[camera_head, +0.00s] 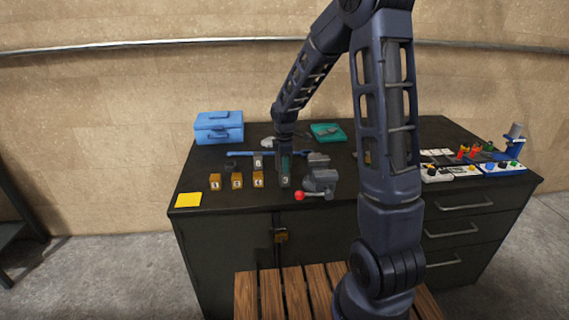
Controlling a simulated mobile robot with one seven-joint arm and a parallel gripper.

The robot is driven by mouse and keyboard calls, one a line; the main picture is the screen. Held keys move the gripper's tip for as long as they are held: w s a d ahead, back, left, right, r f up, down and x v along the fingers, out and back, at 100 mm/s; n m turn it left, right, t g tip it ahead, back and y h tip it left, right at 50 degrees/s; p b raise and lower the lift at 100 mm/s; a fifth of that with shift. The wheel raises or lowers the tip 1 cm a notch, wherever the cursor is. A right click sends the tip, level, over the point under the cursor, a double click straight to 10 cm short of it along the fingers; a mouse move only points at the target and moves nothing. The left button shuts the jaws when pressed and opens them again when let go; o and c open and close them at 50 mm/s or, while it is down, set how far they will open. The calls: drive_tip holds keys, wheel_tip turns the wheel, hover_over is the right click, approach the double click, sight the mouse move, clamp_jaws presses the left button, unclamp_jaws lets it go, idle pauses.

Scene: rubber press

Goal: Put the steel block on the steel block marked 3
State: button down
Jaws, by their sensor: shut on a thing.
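My gripper (285,166) points down over the front middle of the dark workbench and is shut on a steel block. The held block is mostly hidden by the fingers. A grey steel block with a mark that looks like a 3 (285,182) shows directly below the fingertips. I cannot tell whether the held block touches it or is apart from it. Another small grey block with a pale marked face (257,162) stands a little behind and to the left.
Brass marked blocks (237,181) stand in a row on the left. A grey vise-like press (320,182) with a red-knobbed lever (299,196) is close on the right. A blue toolbox (219,127) and a blue bar (240,154) lie behind.

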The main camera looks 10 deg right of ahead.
drive_tip(key=c, duration=0.9)
unclamp_jaws()
wheel_tip(320, 180, up, 12)
drive_tip(key=shift+f, duration=0.25)
drive_tip(key=shift+s+d+r, duration=0.1)
drive_tip(key=shift+r, duration=0.35)
drive_tip(key=s+d+r+m+t, duration=0.2)
drive_tip(key=s+d+r+m, duration=0.75)
drive_tip(key=s, duration=0.35)
drive_tip(key=shift+s+d+m+t, duration=0.45)
drive_tip(key=shift+s+d+m, duration=0.85)
drive_tip(key=shift+s, duration=1.2)
drive_tip(key=shift+s+d+m+t, duration=0.4)
drive_tip(key=shift+s+d+m, duration=0.55)
drive_tip(key=shift+s+m, duration=1.05)
drive_tip(key=shift+s+d+m+t, duration=0.45)
drive_tip(key=shift+s+d+m, duration=0.6)
drive_tip(key=shift+s, duration=1.9)
